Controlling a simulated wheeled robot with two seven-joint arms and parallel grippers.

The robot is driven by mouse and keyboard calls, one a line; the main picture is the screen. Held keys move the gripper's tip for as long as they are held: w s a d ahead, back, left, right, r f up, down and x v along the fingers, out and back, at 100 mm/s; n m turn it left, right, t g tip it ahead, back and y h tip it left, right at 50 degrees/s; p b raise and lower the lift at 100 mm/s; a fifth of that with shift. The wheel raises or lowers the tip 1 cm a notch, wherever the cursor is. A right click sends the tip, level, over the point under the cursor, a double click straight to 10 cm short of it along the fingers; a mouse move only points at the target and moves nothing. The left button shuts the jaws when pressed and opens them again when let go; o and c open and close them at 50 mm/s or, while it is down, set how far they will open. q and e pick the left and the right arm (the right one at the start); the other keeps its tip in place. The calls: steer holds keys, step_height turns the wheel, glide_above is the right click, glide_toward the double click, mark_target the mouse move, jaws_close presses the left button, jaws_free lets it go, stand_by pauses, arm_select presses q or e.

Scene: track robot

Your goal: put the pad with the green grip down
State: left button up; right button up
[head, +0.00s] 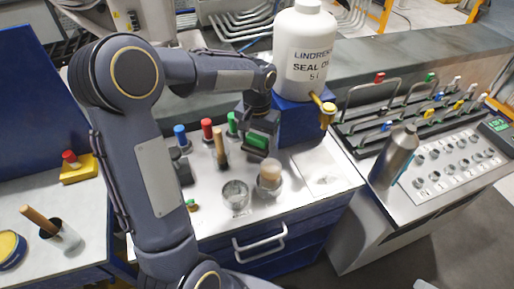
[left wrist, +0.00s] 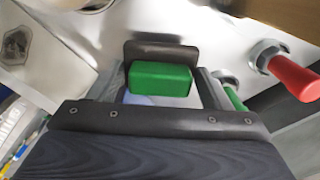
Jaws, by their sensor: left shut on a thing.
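My left gripper (head: 260,138) is shut on the green grip (head: 257,141) of a dark pad, above the back of the white-topped cabinet (head: 210,222). In the left wrist view the green grip (left wrist: 160,78) sits between the two fingers, with the dark pad (left wrist: 160,50) showing past it. I cannot tell whether the pad touches the surface. My right gripper is not in view.
Blue (head: 180,132), red (head: 207,127) and green (head: 232,121) handles and a wooden handle (head: 219,141) stand left of the gripper. A glass (head: 235,196) and wooden-topped jar (head: 270,174) stand in front. A white bottle (head: 304,55) on a blue block stands behind right.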

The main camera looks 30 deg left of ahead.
mark_target(257, 148)
arm_select(q)
steer(key=shift+f, duration=1.85)
steer(key=shift+f, duration=0.1)
steer(key=shift+f, duration=0.15)
steer(key=o, duration=0.9)
